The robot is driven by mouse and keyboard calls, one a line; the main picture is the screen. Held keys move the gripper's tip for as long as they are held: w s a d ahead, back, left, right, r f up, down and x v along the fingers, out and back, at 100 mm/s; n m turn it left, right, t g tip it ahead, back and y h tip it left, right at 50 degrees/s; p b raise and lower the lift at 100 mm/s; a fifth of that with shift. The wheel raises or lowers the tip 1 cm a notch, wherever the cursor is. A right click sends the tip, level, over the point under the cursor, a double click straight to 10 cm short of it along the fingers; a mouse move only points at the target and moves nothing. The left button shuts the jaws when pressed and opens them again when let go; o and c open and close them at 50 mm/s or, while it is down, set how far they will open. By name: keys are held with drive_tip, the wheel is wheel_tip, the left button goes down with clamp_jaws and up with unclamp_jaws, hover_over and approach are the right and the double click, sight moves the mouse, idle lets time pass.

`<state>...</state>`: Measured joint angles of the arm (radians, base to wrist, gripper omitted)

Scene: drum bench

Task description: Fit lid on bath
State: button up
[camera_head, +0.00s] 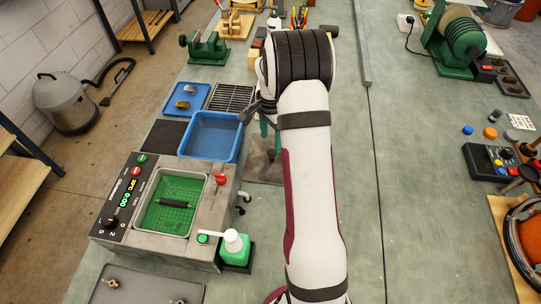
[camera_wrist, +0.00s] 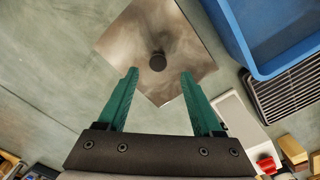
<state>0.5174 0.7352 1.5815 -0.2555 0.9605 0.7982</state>
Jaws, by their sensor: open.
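The lid is a square steel plate with a dark round knob; in the wrist view (camera_wrist: 185,35) it lies flat on the bench, turned at an angle. In the head view my arm hides much of the lid (camera_head: 262,170). My gripper (camera_wrist: 160,73) has two green fingers, open, one on each side of the knob (camera_wrist: 157,62) in the picture. I cannot tell how far above the knob they are. The bath (camera_head: 146,240) is a grey box at left with controls. Its top is uncovered and shows a green basket (camera_head: 170,215) with a dark bar in it.
A blue tray (camera_head: 205,150) stands behind the bath, also in the wrist view (camera_wrist: 270,72). A wire rack (camera_head: 232,97) and flat blue tray (camera_head: 185,98) lie farther back. A green pump bottle (camera_head: 238,252) stands at the bath's right front corner.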

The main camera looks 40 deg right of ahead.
sight(272, 152)
wheel_tip(272, 152, down, 5)
drive_tip(key=shift+s+r, duration=0.15)
clamp_jaws()
